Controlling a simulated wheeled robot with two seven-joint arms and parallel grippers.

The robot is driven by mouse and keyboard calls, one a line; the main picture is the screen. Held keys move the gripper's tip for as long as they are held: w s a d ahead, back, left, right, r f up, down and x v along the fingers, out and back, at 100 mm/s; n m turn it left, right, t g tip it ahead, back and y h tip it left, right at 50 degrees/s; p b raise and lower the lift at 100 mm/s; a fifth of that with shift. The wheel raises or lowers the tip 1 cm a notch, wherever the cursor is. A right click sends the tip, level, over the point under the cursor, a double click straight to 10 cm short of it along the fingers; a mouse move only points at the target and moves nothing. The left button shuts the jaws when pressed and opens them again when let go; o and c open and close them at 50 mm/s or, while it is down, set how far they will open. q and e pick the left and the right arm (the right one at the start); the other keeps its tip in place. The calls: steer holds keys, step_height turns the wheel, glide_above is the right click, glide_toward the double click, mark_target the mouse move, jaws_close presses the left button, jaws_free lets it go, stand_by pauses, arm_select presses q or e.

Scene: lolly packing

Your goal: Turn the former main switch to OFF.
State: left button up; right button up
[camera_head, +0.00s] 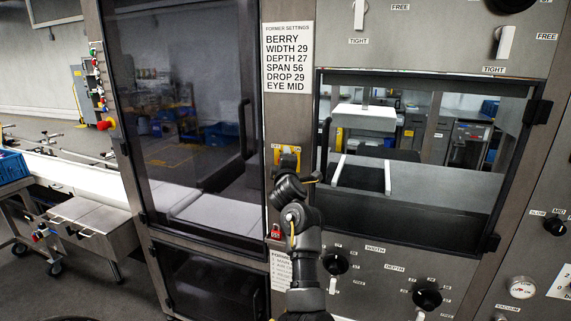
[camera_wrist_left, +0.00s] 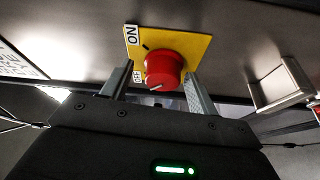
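The main switch is a red round knob (camera_wrist_left: 163,70) on a yellow plate (camera_wrist_left: 195,46). In the left wrist view, the plate's ON label (camera_wrist_left: 131,35) is at its upper left and the OFF label (camera_wrist_left: 138,72) is lower, beside the knob. A short pale line shows on the knob's near edge; I cannot tell which label it points to. My left gripper (camera_wrist_left: 158,92) is open, with one finger on each side of the knob and a visible gap at the left. In the head view, my left gripper (camera_head: 290,180) hides the knob and leaves part of the yellow plate (camera_head: 288,152) visible. My right gripper is out of view.
A settings card (camera_head: 287,58) is above the switch. A red padlock-like item (camera_head: 276,231) hangs below. A dark glass door (camera_head: 185,120) is to the left and a framed window (camera_head: 420,110) to the right. Black knobs (camera_head: 427,296) sit on the lower panel.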

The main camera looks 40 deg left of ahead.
arm_select(q)
steer(key=shift+f, duration=0.1)
steer(key=b+v, duration=0.2)
steer(key=v, duration=0.5)
steer(key=shift+s+b, duration=0.2)
steer(key=shift+b, duration=0.1)
steer(key=shift+d, duration=0.15)
